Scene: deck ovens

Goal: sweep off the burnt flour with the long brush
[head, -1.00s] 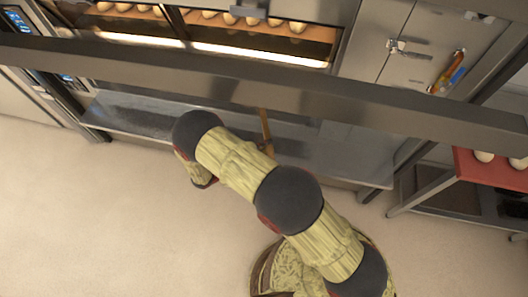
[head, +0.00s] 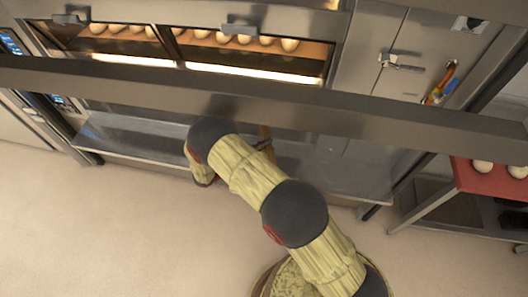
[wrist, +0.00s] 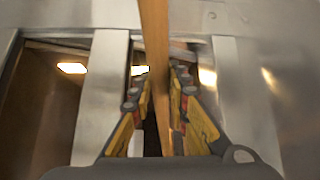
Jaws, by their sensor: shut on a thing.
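My gripper (wrist: 158,88) is shut on the wooden handle of the long brush (wrist: 154,35) in the wrist view. The handle runs up between the fingers and out of the top of the picture. In the head view a short piece of the handle (head: 266,134) shows beyond my arm, over the steel shelf (head: 340,170) below the oven. My arm hides the gripper there. The brush head is not visible in either view. I cannot make out burnt flour clearly.
The deck oven (head: 250,55) is lit, with several pale loaves inside. A steel bar (head: 330,110) crosses the head view in front of it. A red tray (head: 490,178) with loaves stands on a rack at right. The floor (head: 100,230) at left is clear.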

